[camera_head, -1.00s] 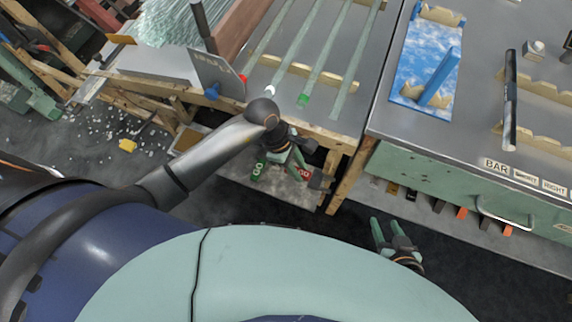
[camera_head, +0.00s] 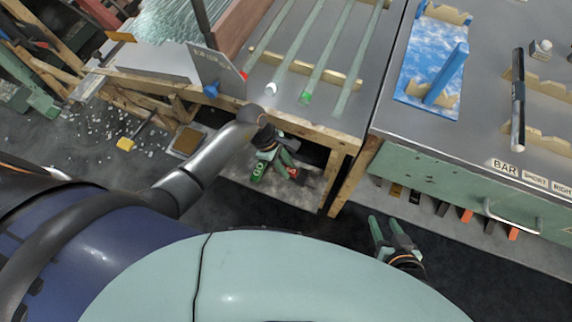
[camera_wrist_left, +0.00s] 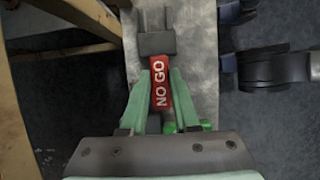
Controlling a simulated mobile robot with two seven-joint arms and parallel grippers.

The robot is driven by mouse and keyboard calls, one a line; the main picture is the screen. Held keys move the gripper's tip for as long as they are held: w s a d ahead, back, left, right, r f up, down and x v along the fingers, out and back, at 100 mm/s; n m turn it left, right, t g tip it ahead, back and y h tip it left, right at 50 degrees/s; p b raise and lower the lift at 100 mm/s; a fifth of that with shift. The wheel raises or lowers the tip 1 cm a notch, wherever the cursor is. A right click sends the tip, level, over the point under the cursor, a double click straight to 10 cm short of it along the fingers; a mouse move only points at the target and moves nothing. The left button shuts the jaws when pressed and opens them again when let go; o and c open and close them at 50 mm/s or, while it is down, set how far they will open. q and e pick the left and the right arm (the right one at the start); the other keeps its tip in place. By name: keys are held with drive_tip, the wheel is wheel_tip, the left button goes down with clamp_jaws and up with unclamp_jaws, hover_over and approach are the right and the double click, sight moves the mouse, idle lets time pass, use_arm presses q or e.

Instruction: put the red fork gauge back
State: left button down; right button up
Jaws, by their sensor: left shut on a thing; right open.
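My left gripper (camera_head: 281,166) is shut on the red fork gauge (camera_head: 292,172), low beside the glass table's front edge. In the left wrist view the red handle (camera_wrist_left: 159,84), marked "NO GO", sits between the pale green fingers. Its grey fork head (camera_wrist_left: 156,35) points away from the gripper. I cannot tell whether the gauge touches the grey low shelf (camera_head: 300,196). A green gauge marked "GO" (camera_head: 258,171) lies just left of the gripper. My right gripper (camera_head: 386,226) is open and empty, in front of the green drawer bench.
The wooden-edged table (camera_head: 225,97) above carries several glass tubes (camera_head: 325,55) on notched supports. Its leg (camera_head: 347,182) stands right of the shelf.

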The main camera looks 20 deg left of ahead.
use_arm(q)
drive_tip(key=shift+f, duration=0.15)
drive_tip(key=c, duration=0.7)
unclamp_jaws()
drive_tip(key=shift+o, duration=0.2)
drive_tip(key=shift+r, duration=0.2)
